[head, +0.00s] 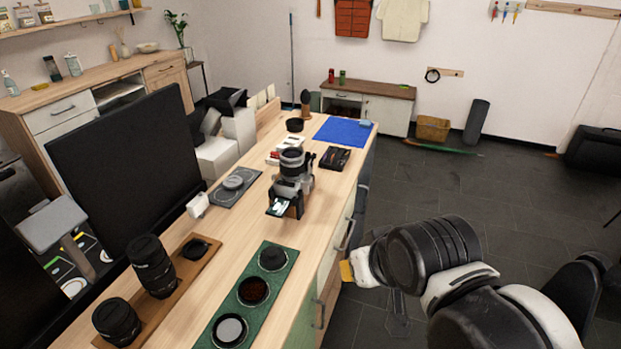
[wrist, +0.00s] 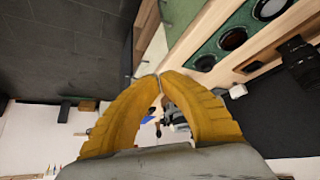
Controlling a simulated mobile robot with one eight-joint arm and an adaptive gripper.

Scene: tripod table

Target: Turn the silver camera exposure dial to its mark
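The silver camera (head: 291,183), silver and black, stands on the wooden table (head: 322,199) near its middle in the head view. Its exposure dial and mark are too small to tell. In the wrist view the camera (wrist: 176,120) shows small and partly hidden between my fingers. My gripper (head: 348,269) is off the table's right edge, to the right of and nearer than the camera, touching nothing. In the wrist view its yellow fingers (wrist: 159,75) curve together and meet at the tips, with nothing held between them.
A green tray (head: 278,297) with round filters and a wooden tray (head: 187,266) with black lenses lie nearer on the table. A dark monitor (head: 120,165) stands left. A black case (head: 335,157) and blue cloth (head: 344,131) lie beyond the camera.

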